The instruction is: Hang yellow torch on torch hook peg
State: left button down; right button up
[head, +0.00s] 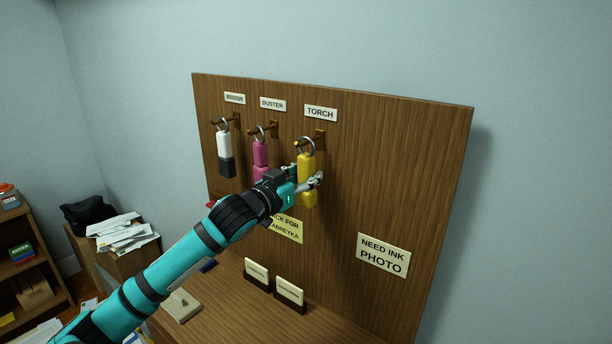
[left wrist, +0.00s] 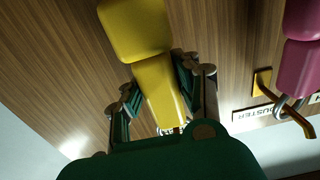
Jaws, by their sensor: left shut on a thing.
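The yellow torch (head: 306,167) hangs upright in front of the wooden board, with its metal ring at the top. My left gripper (head: 305,182) is shut on the middle of the torch. The ring overlaps the torch hook peg (head: 316,137) under the TORCH label (head: 320,113); I cannot tell whether the peg passes through it. In the left wrist view the yellow torch (left wrist: 158,85) sits between the fingers, and its ring is mostly hidden by my gripper. My right gripper is not in view.
A pink item (head: 261,153) hangs on the DUSTER peg, close left of my gripper. A white and black item (head: 225,152) hangs on the peg further left. Cards in holders (head: 289,291) stand on the desk below. The board right of the torch is clear above a NEED INK PHOTO sign (head: 383,255).

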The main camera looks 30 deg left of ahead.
pick_arm(q)
jog(key=c, duration=0.9)
grip_release()
jog(key=shift+s+f, duration=0.1)
jog(key=shift+s, duration=0.45)
jog(key=s, duration=0.7)
jog(key=s+a, duration=0.1)
jog(key=s, duration=0.3)
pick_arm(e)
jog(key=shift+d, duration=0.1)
pick_arm(q)
jog(key=shift+d, duration=0.1)
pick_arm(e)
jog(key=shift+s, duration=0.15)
